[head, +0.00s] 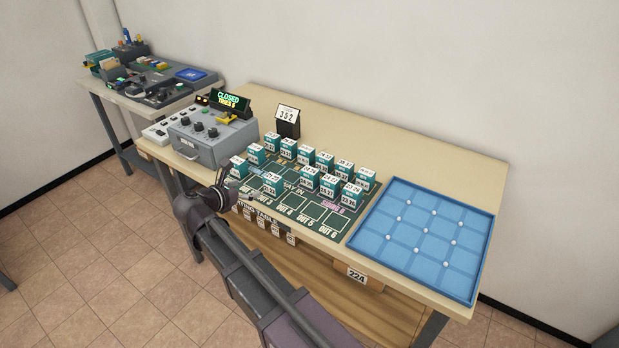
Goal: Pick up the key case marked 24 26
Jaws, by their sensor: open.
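Several teal key cases (307,150) with white number labels stand on a dark green sorting mat (312,232) on the table. Most stand in rows towards the back of the mat; one stands apart nearer the front (271,184). The labels are too small to read surely, so I cannot tell which case is marked 24 26. My gripper (229,183) is open and empty, at the mat's left front edge, close to the leftmost case (239,167). My arm hides part of the table's front edge.
A blue divided tray (425,240) with small white knobs lies at the right. A grey machine (212,138) with dials and a lit sign (229,101) stands at the left. A card stand reading 352 (288,121) is behind the mat. A second cluttered table (150,80) stands further left.

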